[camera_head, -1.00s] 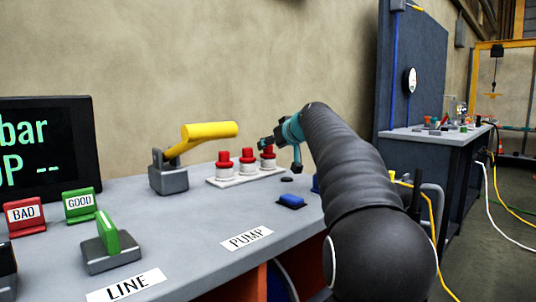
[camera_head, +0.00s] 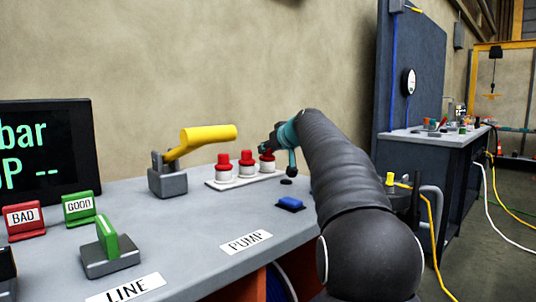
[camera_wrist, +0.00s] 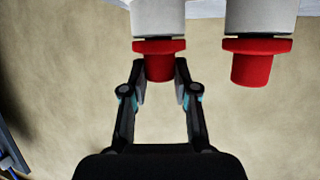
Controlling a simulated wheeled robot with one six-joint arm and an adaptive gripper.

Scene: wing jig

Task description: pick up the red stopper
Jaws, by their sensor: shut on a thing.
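Three red stoppers sit on white holders on a pale tray (camera_head: 226,183) at the back of the bench. The rightmost red stopper (camera_head: 267,157) is partly covered by my gripper (camera_head: 266,149). In the wrist view my gripper (camera_wrist: 159,72) has one finger on each side of this red stopper (camera_wrist: 159,64), shut on its narrow part. Its wide collar still meets the white holder (camera_wrist: 158,18). The middle red stopper (camera_head: 247,157) and the left red stopper (camera_head: 224,160) are untouched. One neighbouring stopper (camera_wrist: 254,62) stands clear to the right in the wrist view.
A yellow-handled lever (camera_head: 207,134) stands left of the tray. A blue block (camera_head: 290,203) and a small black disc (camera_head: 286,181) lie in front of it. A green-handled switch (camera_head: 107,242), GOOD and BAD signs and a screen (camera_head: 45,140) stand farther left. The wall is behind.

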